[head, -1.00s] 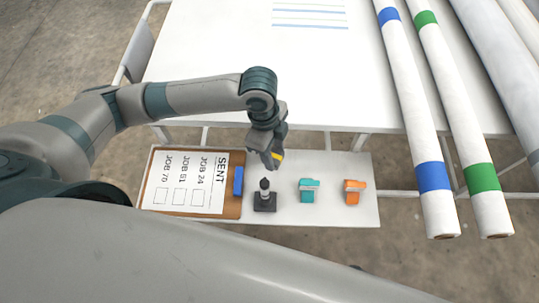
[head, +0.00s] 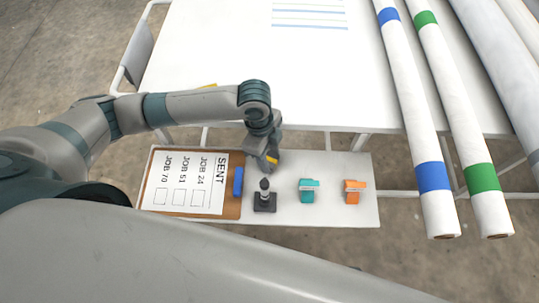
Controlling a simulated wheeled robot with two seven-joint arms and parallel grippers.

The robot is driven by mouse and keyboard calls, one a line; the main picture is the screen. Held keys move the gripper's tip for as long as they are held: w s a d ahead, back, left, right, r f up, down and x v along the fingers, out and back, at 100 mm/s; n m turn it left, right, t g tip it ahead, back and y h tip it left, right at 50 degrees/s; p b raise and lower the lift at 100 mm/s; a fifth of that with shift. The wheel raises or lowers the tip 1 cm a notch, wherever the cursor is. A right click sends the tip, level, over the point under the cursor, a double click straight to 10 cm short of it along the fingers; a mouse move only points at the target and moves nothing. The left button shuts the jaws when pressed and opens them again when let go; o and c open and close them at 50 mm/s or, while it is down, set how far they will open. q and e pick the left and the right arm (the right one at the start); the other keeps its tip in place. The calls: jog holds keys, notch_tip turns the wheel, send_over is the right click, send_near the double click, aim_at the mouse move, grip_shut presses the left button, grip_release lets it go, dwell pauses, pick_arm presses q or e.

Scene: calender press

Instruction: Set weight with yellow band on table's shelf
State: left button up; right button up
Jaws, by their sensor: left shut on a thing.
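My left gripper (head: 267,164) is shut on a small, mostly hidden thing with a yellow patch (head: 272,159), which fits the weight with the yellow band. It is over the back part of the table's white shelf (head: 335,212), just behind a black stamp-like item. I cannot tell whether the held weight touches the shelf. The shelf sits below the front edge of the white table (head: 330,85). My right gripper is not in view.
On the shelf are a clipboard with a "SENT" sheet (head: 190,182), a blue block (head: 238,182), the black stamp-like item (head: 265,199), a teal item (head: 308,190) and an orange item (head: 354,190). Long rolls (head: 414,110) lie at right. A yellow thing (head: 208,86) peeks above my left arm.

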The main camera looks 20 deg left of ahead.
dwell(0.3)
pick_arm(q)
jog(key=o, duration=1.1)
jog(key=shift+f, duration=0.15)
jog(key=shift+r, duration=0.35)
jog(key=r, duration=0.3)
jog(key=a+r, duration=0.1)
jog(key=r, duration=0.7)
jog(key=shift+w+a+r, duration=0.1)
jog(key=shift+a+r, duration=0.15)
jog(key=shift+a, duration=0.1)
jog(key=shift+r+p, duration=0.1)
jog(key=shift+p, duration=0.2)
